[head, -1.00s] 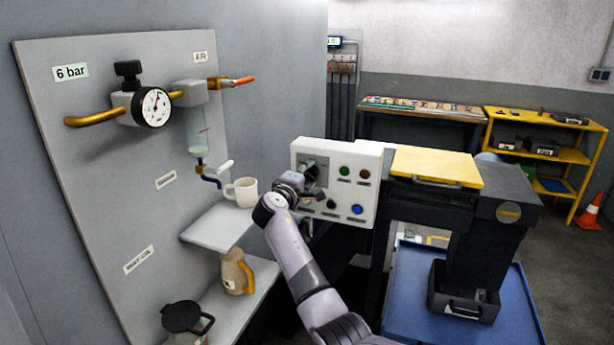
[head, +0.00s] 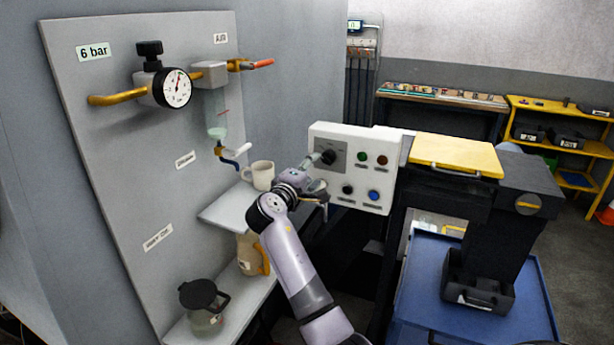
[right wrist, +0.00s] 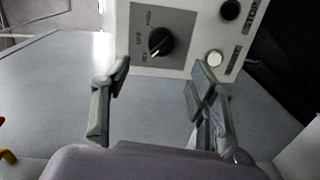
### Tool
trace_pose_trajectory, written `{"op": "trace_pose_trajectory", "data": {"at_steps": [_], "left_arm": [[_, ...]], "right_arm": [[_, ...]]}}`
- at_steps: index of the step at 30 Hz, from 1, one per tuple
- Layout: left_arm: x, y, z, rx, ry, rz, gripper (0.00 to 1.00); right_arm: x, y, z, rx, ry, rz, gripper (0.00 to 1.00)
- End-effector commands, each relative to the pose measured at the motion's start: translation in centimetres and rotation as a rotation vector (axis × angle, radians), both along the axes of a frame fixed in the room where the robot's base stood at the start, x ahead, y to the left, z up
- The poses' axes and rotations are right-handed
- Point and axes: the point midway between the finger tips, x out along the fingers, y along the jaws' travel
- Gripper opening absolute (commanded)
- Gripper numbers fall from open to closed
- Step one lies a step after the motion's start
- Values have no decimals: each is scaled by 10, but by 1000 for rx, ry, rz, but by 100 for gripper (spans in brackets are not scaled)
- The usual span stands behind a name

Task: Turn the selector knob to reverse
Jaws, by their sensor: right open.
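The selector knob (head: 328,157) is black and round, on a grey plate at the left of the white control panel (head: 387,194). In the right wrist view the knob (right wrist: 160,42) shows near the top centre, with small labels on its left side. Its pale pointer line points down-left, toward the lowest label, which seems to read REV. My right gripper (head: 318,178) is open and empty in front of the panel's left part. In the right wrist view its fingers (right wrist: 160,80) stand apart, short of the knob and not touching it. My left gripper is not in view.
A shelf (head: 222,212) with a cream mug (head: 262,175) is left of my right arm. A yellow-topped block (head: 455,154) and a blue tray (head: 425,300) are at right.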

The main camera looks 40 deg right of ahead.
Motion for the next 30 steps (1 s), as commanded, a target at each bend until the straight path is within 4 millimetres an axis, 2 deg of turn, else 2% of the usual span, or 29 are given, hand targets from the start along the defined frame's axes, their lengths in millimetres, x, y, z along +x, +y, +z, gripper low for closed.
{"op": "trace_pose_trajectory", "data": {"at_steps": [3,8,25,28,30], "left_arm": [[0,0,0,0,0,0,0],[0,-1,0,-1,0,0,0],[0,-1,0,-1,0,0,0],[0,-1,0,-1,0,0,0],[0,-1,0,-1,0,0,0]], "right_arm": [[-8,17,1,1,-1,1,54],[-14,27,2,0,0,-1,54],[-15,28,2,0,0,-1,54],[-17,30,-5,15,0,5,54],[-23,33,-20,49,-2,16,54]]}}
